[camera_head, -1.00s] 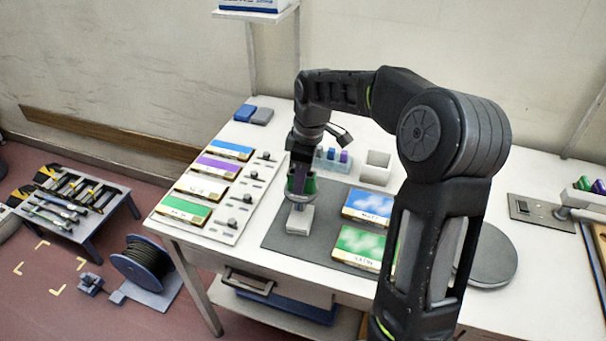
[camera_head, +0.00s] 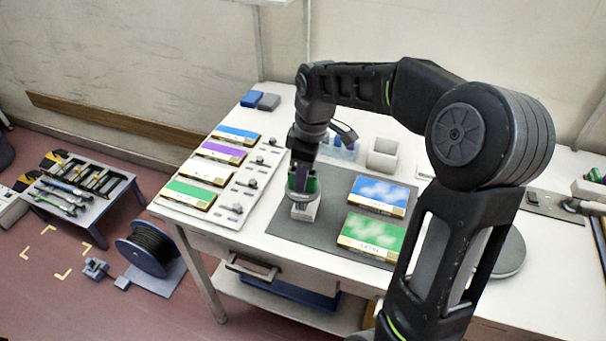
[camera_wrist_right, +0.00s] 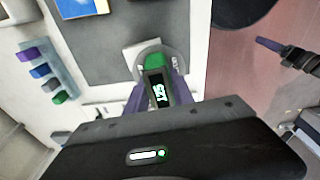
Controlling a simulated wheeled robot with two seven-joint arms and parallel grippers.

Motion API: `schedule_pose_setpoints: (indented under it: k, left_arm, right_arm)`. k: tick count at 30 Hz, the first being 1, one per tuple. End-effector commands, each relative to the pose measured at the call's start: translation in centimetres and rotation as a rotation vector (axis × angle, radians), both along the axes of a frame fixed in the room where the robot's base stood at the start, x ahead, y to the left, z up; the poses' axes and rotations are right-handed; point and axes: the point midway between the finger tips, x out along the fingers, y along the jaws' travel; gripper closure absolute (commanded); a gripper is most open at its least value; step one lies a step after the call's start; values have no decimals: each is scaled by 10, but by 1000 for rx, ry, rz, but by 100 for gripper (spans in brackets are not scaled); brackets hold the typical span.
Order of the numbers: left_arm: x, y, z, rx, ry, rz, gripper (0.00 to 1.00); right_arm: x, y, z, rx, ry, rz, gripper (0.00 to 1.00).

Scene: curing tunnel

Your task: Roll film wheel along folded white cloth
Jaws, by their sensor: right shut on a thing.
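My right gripper (camera_head: 303,172) points down over the dark mat and is shut on the film wheel (camera_wrist_right: 176,62). The film wheel has a grey round rim, a green part and a small lit display; it also shows in the head view (camera_head: 301,194). The folded white cloth (camera_head: 306,212) lies on the mat directly below the wheel, partly covered by it. In the right wrist view the cloth (camera_wrist_right: 132,57) sticks out beside the wheel. I cannot tell whether the wheel touches the cloth. My left gripper is not in view.
A blue panel (camera_head: 379,194) and a green panel (camera_head: 370,235) lie on the right of the mat (camera_head: 335,190). An open white box (camera_head: 382,155) is behind. The mat between cloth and panels is bare.

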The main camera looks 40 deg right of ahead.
Motion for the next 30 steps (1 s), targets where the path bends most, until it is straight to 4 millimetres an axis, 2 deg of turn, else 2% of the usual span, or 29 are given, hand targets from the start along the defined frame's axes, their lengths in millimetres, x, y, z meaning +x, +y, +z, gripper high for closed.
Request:
schedule_pose_setpoints:
  k: [30]
  left_arm:
    - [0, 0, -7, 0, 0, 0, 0]
  right_arm:
    - [0, 0, -9, 0, 0, 0, 100]
